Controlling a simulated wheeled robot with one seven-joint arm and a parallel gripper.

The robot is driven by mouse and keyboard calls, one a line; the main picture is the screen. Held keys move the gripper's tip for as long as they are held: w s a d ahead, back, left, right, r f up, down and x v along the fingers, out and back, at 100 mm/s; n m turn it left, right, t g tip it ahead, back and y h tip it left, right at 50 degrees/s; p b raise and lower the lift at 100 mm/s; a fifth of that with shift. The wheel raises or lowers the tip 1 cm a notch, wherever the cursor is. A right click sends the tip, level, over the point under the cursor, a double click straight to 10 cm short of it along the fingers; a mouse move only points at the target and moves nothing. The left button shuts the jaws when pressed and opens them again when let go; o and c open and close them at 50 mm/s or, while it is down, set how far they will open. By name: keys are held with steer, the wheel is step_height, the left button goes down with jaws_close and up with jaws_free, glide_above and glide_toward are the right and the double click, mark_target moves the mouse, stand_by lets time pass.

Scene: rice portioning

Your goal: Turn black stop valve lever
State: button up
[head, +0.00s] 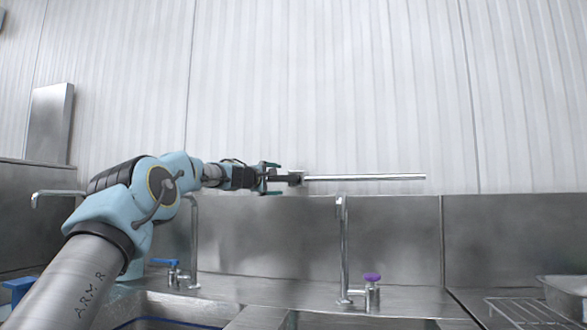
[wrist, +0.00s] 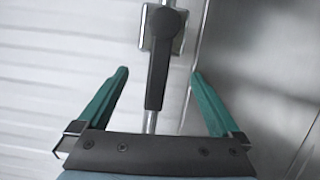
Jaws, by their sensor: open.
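The black stop valve lever (wrist: 157,75) shows in the wrist view, with its round hub on a square metal plate (wrist: 178,43) and its handle pointing down the picture toward the gripper's palm. My gripper (wrist: 160,73) is open, with one teal finger on each side of the handle and a visible gap on both sides. In the head view, my gripper (head: 270,178) is at the left end of a horizontal metal pipe (head: 370,177), beside the valve. The lever (head: 287,179) is small there and partly covered by the fingers.
Below the pipe is a steel sink counter with a tall faucet (head: 342,245), a purple knob (head: 372,278) and a blue-handled tap (head: 168,263). A wire rack (head: 525,310) and a metal pan (head: 568,290) are at the right. A ribbed white wall (head: 330,80) stands behind.

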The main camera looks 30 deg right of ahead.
steer(key=b+v, duration=0.8)
stand_by(0.4)
steer(key=shift+a+p, duration=0.1)
steer(key=shift+p, duration=0.35)
